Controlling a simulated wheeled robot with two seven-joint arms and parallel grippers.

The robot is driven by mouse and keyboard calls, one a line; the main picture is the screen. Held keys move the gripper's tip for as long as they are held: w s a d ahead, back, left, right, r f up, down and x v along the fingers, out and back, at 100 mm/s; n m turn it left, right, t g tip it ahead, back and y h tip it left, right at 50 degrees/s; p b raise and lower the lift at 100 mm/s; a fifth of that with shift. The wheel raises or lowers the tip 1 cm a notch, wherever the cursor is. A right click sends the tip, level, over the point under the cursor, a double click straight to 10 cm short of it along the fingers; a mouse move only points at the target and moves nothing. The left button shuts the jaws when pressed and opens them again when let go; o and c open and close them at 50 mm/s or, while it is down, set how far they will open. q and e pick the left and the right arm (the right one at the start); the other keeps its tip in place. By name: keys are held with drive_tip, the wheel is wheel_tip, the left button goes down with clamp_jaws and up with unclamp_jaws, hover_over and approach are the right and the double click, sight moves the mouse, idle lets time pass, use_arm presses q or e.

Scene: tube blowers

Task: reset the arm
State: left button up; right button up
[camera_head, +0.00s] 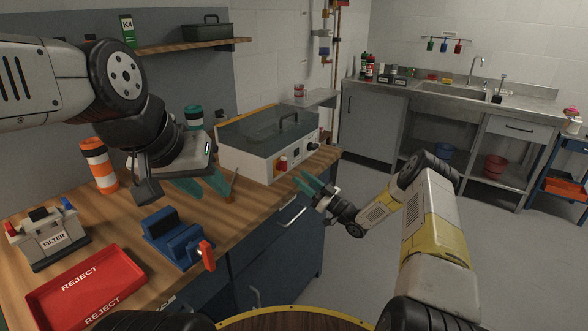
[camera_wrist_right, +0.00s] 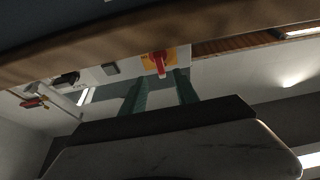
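My left gripper (camera_head: 205,190) hangs over the wooden workbench (camera_head: 130,270). Its teal fingers are spread apart with nothing seen between them. My right gripper (camera_head: 304,183) is at the bench's front right edge, below the front of the white machine. Its two teal fingers also show apart in the right wrist view (camera_wrist_right: 160,88), with nothing held between them. The right arm reaches in from the lower right, out over the floor. No other object is named by the task.
A white machine with a clear lid (camera_head: 268,140) stands behind the grippers. The floor (camera_head: 365,285) right of the bench is clear.

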drive_tip(key=shift+s+d+f, duration=0.25)
drive_tip(key=shift+s+d, duration=0.1)
drive_tip(key=shift+d, duration=0.15)
drive_tip(key=w+d+r+m+h, duration=0.2)
drive_tip(key=r+h, duration=0.4)
drive_tip(key=r, duration=0.4)
drive_tip(key=w+d+r+m+h, duration=0.1)
drive_tip(key=w+d+r+h, duration=0.3)
drive_tip(key=r, duration=0.6)
drive_tip(key=s+d+r+m+g+h, duration=0.1)
drive_tip(key=s+d+r+m+h, duration=0.2)
drive_tip(key=s, duration=0.4)
drive_tip(key=s+d+r+h, duration=0.1)
drive_tip(key=s+r+h, duration=0.2)
drive_tip(key=s+r, duration=0.35)
drive_tip(key=s+f+m+g, duration=0.1)
drive_tip(key=s+m+g, duration=0.1)
drive_tip(key=s, duration=1.5)
drive_tip(key=s+a+f+m+g, duration=0.1)
drive_tip(key=s+g, duration=0.3)
drive_tip(key=s, duration=1.3)
drive_tip(key=shift+s+a+f+m, duration=0.2)
drive_tip(key=shift+s+f+m, duration=0.05)
drive_tip(key=shift+f+m, duration=0.4)
